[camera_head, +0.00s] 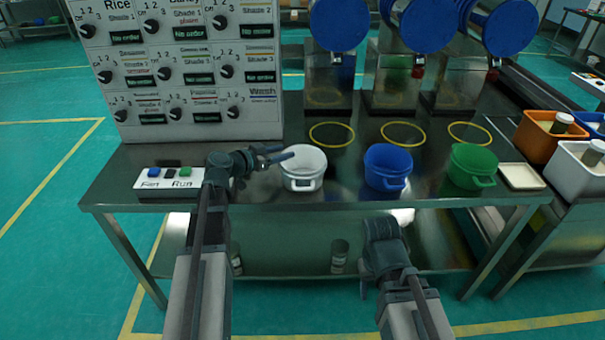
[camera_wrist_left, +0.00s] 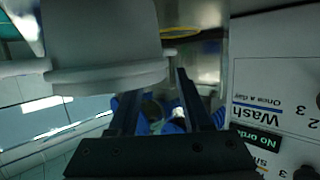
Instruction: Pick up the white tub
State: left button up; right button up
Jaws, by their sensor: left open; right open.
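The white tub (camera_head: 303,170) stands upright on the steel table, left of a blue tub and a green tub, with a handle on its near side. My left gripper (camera_head: 279,155) is open at the tub's left side, its fingertips close to the rim. In the left wrist view the tub (camera_wrist_left: 100,35) fills the upper left, and the empty jaws (camera_wrist_left: 158,85) are just beside its rim. I cannot tell whether they touch it. My right gripper (camera_head: 365,288) is low in front of the table, away from the tub; its fingers are mostly hidden.
The blue tub (camera_head: 388,168) and green tub (camera_head: 473,166) stand to the right, then a shallow cream tray (camera_head: 521,176). A button box (camera_head: 170,182) is at the left front. A dial panel (camera_head: 180,70) stands behind. Yellow rings (camera_head: 332,134) mark the table under blue-drum machines.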

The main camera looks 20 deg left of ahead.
aim_at(288, 151)
pick_arm(q)
jog(key=x, duration=0.3)
jog(key=shift+b, duration=0.3)
grip_shut()
jog(key=shift+s, duration=0.1)
dwell(1.0)
